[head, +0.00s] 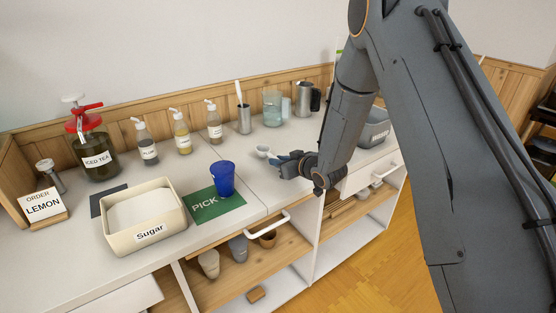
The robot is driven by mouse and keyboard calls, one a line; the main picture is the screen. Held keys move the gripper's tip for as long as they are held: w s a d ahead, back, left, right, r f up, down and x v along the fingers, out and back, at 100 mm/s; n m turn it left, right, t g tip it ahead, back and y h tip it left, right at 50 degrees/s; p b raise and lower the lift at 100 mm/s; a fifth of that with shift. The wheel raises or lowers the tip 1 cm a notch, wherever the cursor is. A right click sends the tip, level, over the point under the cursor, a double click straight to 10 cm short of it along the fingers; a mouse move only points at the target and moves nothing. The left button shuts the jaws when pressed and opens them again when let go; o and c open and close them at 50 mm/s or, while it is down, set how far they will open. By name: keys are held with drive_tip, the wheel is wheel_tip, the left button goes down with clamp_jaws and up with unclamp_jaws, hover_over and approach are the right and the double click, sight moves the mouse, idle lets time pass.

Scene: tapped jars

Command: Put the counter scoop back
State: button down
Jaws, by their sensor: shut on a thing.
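The scoop (262,151), with a small pale bowl, is at my gripper's tip over the right part of the white counter (235,160). My gripper (285,160) points left and is shut on the scoop, with the bowl sticking out to the left. The fingers partly hide the handle. I cannot tell whether the scoop touches the counter or is just above it. A cream bin labelled Sugar (175,226) stands at the front left, with white sugar (143,213) inside.
A blue cup (223,178) stands on the green PICK mat (205,208). Behind are an ICED TEA jar (98,152), several pump bottles (181,138), a metal holder (244,120), a glass jar (272,108) and a metal jug (304,100). A grey bin (374,133) stands right. An order card (43,205) stands left.

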drive_tip(key=shift+f+b, duration=0.35)
drive_tip(key=shift+f, duration=0.25)
idle(0.4)
drive_tip(key=c, duration=1.6)
unclamp_jaws()
